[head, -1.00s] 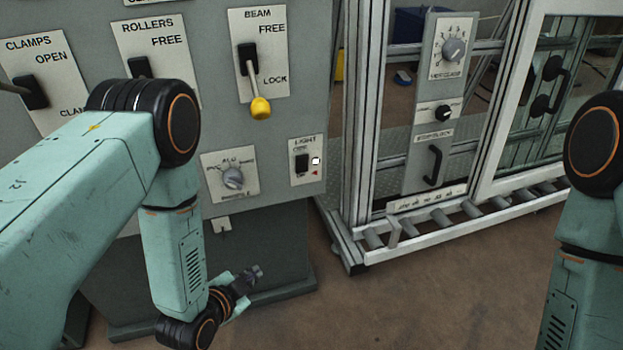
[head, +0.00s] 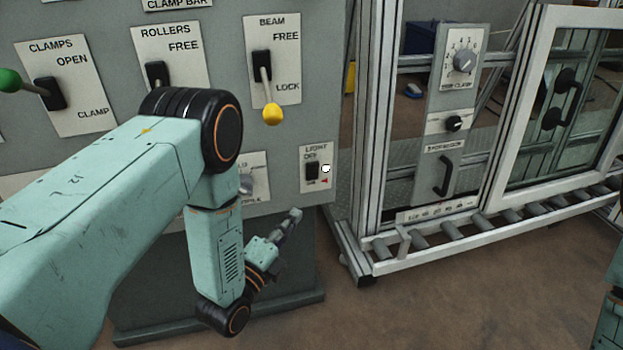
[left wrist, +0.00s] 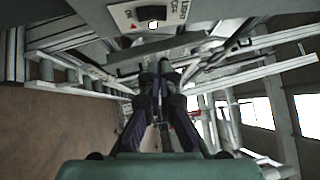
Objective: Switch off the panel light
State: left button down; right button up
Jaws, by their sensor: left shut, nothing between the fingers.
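The panel light switch is a small black rocker (head: 312,171) on a white plate marked LIGHT and OFF, low at the right edge of the grey panel (head: 225,30). A small white lamp (head: 326,168) glows beside it. In the left wrist view the plate (left wrist: 128,14) shows at the top, upside down, with the lit lamp (left wrist: 153,25). My left gripper (head: 297,213) is shut and empty, below the switch plate and apart from it. In the left wrist view its fingers (left wrist: 163,66) point forward beneath the plate. My right gripper is not in view.
Levers for clamps (head: 50,93), rollers (head: 157,75) and beam (head: 266,88) sit higher on the panel. My left arm partly hides a rotary knob (head: 247,183). An aluminium frame with a roller track (head: 450,232) stands to the right. Bare floor (head: 400,310) lies in front.

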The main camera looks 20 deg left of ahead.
pick_arm(q)
jog(key=shift+r, duration=0.1)
jog(key=b, duration=0.3)
send_near(317, 168)
jog(key=w+d, duration=0.2)
jog(key=d, duration=0.2)
jog(key=shift+w+a+r+b, duration=0.15)
jog(key=shift+w+a+b, duration=0.4)
jog(key=shift+w, duration=0.4)
jog(key=shift+w+a+r+b, duration=0.15)
jog(key=shift+w+a+b, duration=0.2)
jog(key=shift+w+a, duration=0.55)
jog(key=shift+w+d, duration=0.1)
jog(key=shift+d, duration=0.05)
jog(key=shift+r, duration=0.1)
jog(key=shift+w+a+r+n+g+p, duration=0.2)
jog(key=shift+w+r+n+g+p, duration=0.15)
jog(key=shift+p, duration=0.6)
jog(key=shift+s+f+b, duration=0.15)
jog(key=shift+f+b, duration=0.15)
jog(key=shift+d, duration=0.1)
